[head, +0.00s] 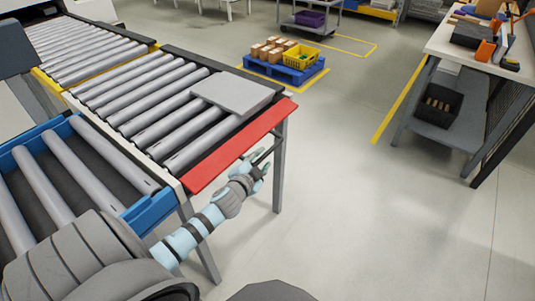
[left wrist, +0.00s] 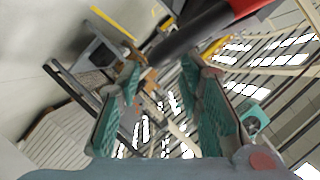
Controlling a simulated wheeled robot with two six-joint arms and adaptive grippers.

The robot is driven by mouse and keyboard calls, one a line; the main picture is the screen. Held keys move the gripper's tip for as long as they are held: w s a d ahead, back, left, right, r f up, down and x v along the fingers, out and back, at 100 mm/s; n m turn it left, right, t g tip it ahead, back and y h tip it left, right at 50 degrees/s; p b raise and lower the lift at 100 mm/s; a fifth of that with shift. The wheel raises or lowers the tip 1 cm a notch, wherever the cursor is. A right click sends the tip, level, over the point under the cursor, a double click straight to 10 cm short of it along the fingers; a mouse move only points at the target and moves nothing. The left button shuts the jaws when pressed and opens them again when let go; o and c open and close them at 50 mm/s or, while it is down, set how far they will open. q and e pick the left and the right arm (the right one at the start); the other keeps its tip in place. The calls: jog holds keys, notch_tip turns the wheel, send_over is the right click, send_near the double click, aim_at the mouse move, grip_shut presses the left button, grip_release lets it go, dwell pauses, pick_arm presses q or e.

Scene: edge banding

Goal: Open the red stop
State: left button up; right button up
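The red stop (head: 240,145) is a long red bar across the near right end of the roller conveyor (head: 150,95). A flat grey panel (head: 238,93) lies on the rollers just behind it. A dark handle (head: 268,152) sticks out from the stop's outer side. My left gripper (head: 259,165) is at this handle, below and outside the stop. In the left wrist view my left gripper (left wrist: 160,72) has its teal fingers spread apart. The dark handle (left wrist: 195,32) crosses by the fingertips and leads to the red stop (left wrist: 248,8). Contact cannot be told. My right gripper is not in view.
A blue-sided roller section (head: 145,212) stands at the left. A workbench (head: 455,45) with tools and a dark bin stands at the right. A blue pallet (head: 285,68) with boxes and a yellow crate is at the back. The middle floor is clear.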

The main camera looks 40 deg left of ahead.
aim_at(265, 156)
pick_arm(q)
jog(key=x, duration=0.6)
jog(key=shift+d+b, duration=0.1)
jog(key=shift+b, duration=0.25)
jog(key=shift+c, duration=0.6)
grip_shut()
